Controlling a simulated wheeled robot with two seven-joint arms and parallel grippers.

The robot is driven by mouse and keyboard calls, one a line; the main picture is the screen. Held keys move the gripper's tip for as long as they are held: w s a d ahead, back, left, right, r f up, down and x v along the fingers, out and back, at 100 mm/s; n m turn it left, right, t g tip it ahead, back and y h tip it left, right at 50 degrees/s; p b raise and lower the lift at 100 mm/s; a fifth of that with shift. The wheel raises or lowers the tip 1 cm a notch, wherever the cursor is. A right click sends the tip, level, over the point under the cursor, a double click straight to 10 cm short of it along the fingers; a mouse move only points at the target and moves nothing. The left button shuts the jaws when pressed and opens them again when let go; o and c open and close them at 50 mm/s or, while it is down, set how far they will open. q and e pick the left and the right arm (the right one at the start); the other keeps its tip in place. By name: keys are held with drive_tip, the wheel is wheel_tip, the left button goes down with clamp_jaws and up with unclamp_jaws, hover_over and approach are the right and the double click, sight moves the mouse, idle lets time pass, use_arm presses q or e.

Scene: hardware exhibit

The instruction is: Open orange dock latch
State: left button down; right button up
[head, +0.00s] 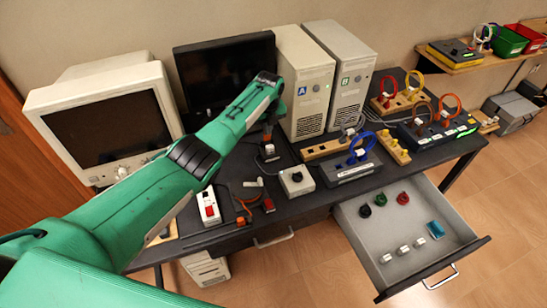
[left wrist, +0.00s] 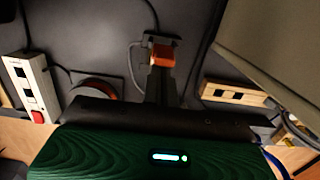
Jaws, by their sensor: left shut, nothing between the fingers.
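My left gripper (head: 268,136) hangs from the green arm over the middle of the dark table, in front of the black monitor. Its fingers (left wrist: 162,85) are shut with nothing between them. An orange block (left wrist: 162,54), which looks like the dock latch, sits on a small dark base right at the fingertips in the left wrist view. Whether the fingers touch it I cannot tell. In the head view the small dark dock (head: 268,153) shows just below the gripper, and its latch is mostly hidden. My right gripper is not in view.
A white switch box (head: 208,207), a grey knob box (head: 296,181) and a blue-ringed unit (head: 345,170) stand near the front edge. Two beige computer towers (head: 305,85) rise behind to the right. A drawer (head: 400,270) holding small parts stands open at the front right.

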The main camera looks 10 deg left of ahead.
use_arm(q)
drive_tip(key=shift+r+p, duration=0.75)
drive_tip(key=shift+p, duration=0.15)
drive_tip(key=shift+r, duration=0.15)
wheel_tip(320, 180, up, 14)
drive_tip(key=s+b, duration=0.1)
drive_tip(key=b, duration=0.2)
drive_tip(key=shift+d+f, duration=0.2)
drive_tip(key=shift+d, duration=0.15)
drive_tip(key=shift+f, duration=0.15)
